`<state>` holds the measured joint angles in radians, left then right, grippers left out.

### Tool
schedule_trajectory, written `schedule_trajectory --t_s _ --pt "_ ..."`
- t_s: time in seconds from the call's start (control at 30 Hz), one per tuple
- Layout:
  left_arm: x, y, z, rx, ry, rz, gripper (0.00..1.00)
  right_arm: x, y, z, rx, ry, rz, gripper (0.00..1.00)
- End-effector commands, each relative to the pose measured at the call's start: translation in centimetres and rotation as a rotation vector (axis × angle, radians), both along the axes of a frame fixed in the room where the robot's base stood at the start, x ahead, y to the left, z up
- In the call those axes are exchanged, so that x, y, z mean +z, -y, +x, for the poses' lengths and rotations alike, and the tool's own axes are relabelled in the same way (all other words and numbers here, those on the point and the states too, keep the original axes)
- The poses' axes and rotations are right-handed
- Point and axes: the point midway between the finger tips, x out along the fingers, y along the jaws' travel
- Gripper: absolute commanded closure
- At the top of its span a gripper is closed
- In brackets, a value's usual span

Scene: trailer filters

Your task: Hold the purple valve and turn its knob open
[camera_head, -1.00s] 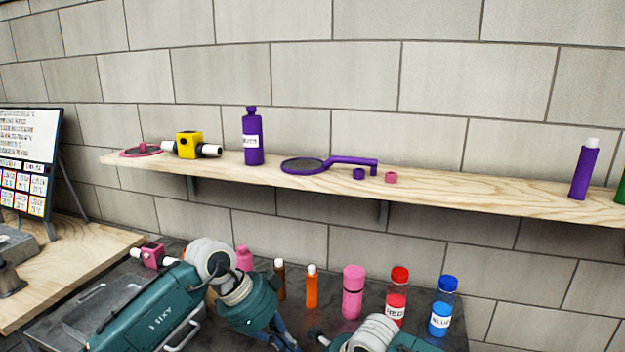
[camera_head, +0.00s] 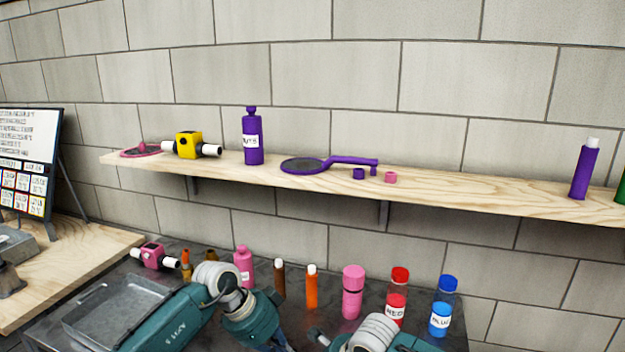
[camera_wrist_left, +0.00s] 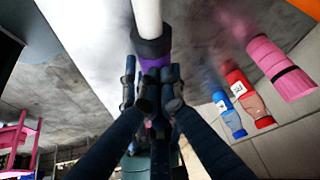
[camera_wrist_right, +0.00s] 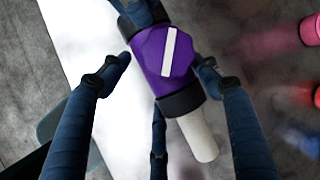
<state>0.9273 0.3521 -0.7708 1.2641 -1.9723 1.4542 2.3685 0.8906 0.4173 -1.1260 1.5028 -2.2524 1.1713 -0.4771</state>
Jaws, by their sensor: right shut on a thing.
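The purple valve (camera_wrist_right: 165,60) shows in the right wrist view, with black collars and a white pipe end at lower right. A white stripe on its knob (camera_wrist_right: 168,50) stands at a slant to the pipe's line. My right gripper (camera_wrist_right: 165,68) is shut on it, fingertips flanking the knob. In the left wrist view my left gripper (camera_wrist_left: 152,92) has its fingers close around the purple valve (camera_wrist_left: 155,66), just below a dark collar and white pipe. Dark blue fingers also cross the valve's upper end in the right wrist view. The head view hides the valve and both grippers' fingertips.
Several bottles, including a red-capped one (camera_head: 397,300) and a blue-capped one (camera_head: 441,308), stand behind my arms. A pink valve (camera_head: 153,257) and a grey tray (camera_head: 115,300) are at left. A wooden shelf (camera_head: 460,187) above holds a yellow valve (camera_head: 188,145) and other items.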

Motion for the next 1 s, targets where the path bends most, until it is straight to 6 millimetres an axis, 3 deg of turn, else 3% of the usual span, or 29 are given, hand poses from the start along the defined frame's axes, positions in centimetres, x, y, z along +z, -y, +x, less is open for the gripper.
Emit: schedule_trajectory --t_s 1.0 --pt "-0.10 0.69 -0.14 -0.002 0.001 -0.002 1.00 -0.37 0.11 -0.22 0.001 -0.007 -0.005 0.73"
